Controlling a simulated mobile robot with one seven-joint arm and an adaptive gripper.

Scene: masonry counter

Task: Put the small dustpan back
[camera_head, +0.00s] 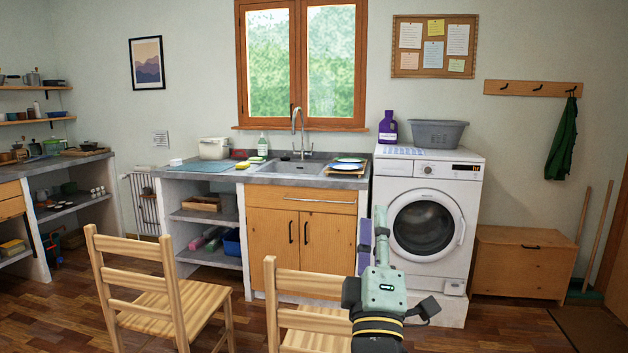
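My gripper (378,245) is low in the middle of the head view, pointing up and away, in front of the gap between the sink cabinet and the washing machine. A narrow purple piece (365,236) shows right beside its fingers on the left. It may be the small dustpan seen edge-on, but I cannot tell its shape or whether it is held. The fingers overlap it and are too small to read as open or shut. No other thing is clearly a small dustpan.
Two wooden chairs (165,295) (300,318) stand in front of the sink cabinet (275,222). The washing machine (428,232) is behind my gripper, with a grey basin (438,133) on top. A wooden chest (522,264) and a green broom (584,296) are at right.

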